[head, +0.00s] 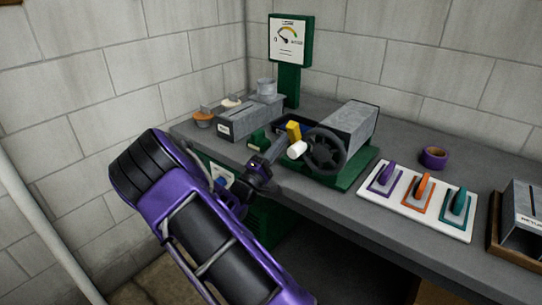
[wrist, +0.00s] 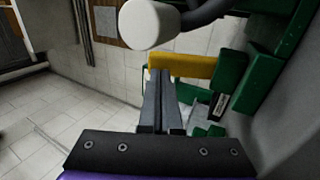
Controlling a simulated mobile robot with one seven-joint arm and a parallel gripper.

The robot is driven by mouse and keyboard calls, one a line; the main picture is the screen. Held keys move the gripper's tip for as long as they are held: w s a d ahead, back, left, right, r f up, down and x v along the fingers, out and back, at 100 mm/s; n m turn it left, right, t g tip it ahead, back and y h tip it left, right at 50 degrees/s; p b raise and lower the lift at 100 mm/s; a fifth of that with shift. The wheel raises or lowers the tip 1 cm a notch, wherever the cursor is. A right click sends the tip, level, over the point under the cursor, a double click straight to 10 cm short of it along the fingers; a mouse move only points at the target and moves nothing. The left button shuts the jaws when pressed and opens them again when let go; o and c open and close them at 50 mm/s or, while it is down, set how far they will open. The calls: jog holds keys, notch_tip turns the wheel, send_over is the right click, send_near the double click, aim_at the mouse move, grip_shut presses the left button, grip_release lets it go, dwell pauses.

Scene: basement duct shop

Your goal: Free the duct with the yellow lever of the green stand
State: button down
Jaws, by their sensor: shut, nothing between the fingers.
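The green stand (head: 347,182) sits on the grey bench and holds a grey metal duct (head: 352,120). Its yellow lever (head: 293,131) stands at the duct's near-left end; it also shows in the wrist view as a yellow bar (wrist: 184,65). A dark handwheel (head: 325,152) with a white knob (head: 298,149) is just right of the lever. My gripper (head: 281,146) reaches in from the left, close to the lever. In the wrist view its fingers (wrist: 158,78) are shut and empty, their tips at the bar's left part; I cannot tell whether they touch it.
A white panel (head: 408,213) with purple, orange and teal levers and a purple roll (head: 434,157) lie to the right. A labelled box (head: 522,215) is at the right edge. A gauge (head: 290,42) stands behind. A grey box (head: 240,122) and orange cup (head: 204,120) are at left.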

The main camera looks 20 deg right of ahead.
jog(key=shift+w+d+r, duration=0.25)
jog(key=shift+w+d, duration=0.1)
jog(key=shift+d, duration=0.15)
jog(key=shift+r, duration=0.15)
